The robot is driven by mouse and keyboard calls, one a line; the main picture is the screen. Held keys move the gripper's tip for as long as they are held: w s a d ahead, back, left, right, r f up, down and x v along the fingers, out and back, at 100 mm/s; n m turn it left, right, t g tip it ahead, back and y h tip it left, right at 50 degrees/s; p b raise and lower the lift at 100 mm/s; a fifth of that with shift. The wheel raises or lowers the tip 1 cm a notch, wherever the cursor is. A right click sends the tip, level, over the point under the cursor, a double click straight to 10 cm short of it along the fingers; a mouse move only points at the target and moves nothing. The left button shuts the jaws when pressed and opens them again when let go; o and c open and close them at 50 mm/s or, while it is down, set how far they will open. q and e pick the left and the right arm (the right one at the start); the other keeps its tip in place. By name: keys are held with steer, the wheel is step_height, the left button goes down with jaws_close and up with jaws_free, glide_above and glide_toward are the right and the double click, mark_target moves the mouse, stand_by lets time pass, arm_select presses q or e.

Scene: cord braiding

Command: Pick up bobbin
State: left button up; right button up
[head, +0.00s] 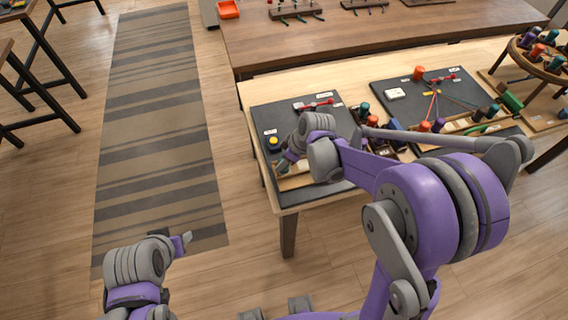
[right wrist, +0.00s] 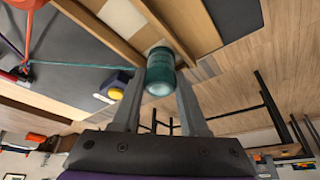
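A teal bobbin (right wrist: 160,72) is between the two fingers of my right gripper (right wrist: 160,88) in the right wrist view, with both fingertips against its sides. A teal cord (right wrist: 85,66) runs from it to the left. Behind the bobbin is a wooden holder with a pale pad (right wrist: 158,47); I cannot tell whether the bobbin touches it. In the head view my right gripper (head: 286,164) is low over the front left of the table, partly hidden by its wrist. My left gripper (head: 186,241) is over the floor, away from the table; its fingers are not clear.
A yellow button (head: 273,143) is on the dark left mat (head: 262,114), beside my right gripper. Another mat (head: 385,90) with cords and several bobbins lies to the right. A round stand (head: 540,62) with bobbins is at the far right. The striped rug (head: 155,120) is clear.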

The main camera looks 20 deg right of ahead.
jaws_close()
